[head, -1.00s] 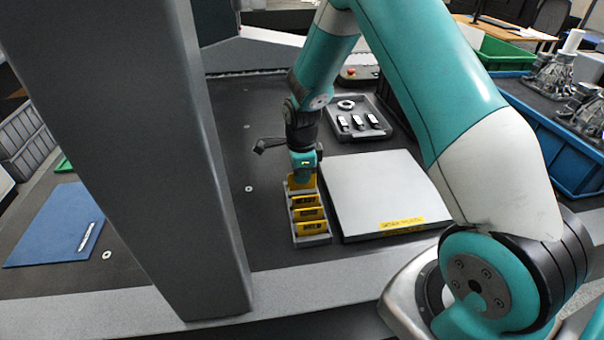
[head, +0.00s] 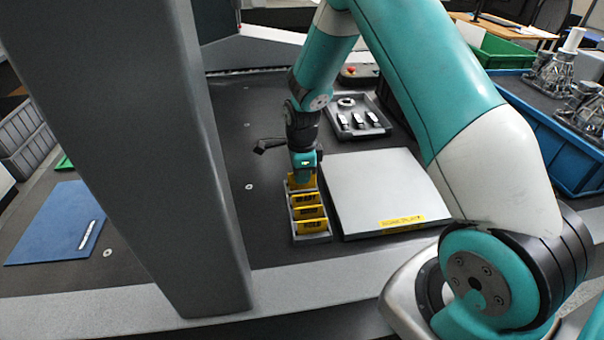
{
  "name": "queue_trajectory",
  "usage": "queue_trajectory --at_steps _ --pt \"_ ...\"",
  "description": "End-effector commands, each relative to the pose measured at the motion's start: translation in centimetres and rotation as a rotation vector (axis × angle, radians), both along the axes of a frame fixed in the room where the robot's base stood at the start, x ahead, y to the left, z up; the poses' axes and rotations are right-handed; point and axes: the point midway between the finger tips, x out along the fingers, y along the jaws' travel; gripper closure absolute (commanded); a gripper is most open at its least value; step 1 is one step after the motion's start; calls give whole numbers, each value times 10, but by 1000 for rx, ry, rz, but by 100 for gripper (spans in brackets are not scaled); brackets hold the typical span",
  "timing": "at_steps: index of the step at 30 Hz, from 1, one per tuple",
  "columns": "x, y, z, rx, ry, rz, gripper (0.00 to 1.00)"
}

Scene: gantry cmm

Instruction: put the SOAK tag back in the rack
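My gripper (head: 303,177) points straight down over the far end of a small grey tag rack (head: 313,239). A yellow tag (head: 293,183) stands at its fingertips, at the rack's rear slot. The front finger covers the middle of this tag and hides its lettering. I cannot tell whether the fingers grip it or stand open around it, or whether it is fully seated. Several other yellow tags stand in the slots nearer to me, the front one (head: 313,226) with dark lettering too small to read surely.
A pale flat plate (head: 375,185) with a yellow label lies close on the rack's right. A grey tray (head: 375,128) with small parts is behind it. A blue mat (head: 50,222) lies far left. Dark table left of the rack is clear.

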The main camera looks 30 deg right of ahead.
Motion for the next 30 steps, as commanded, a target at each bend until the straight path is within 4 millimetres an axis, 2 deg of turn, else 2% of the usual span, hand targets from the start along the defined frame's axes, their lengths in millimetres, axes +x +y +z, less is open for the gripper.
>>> queue_trajectory --at_steps 30 --pt "0 0 -8 0 -1 0 100"
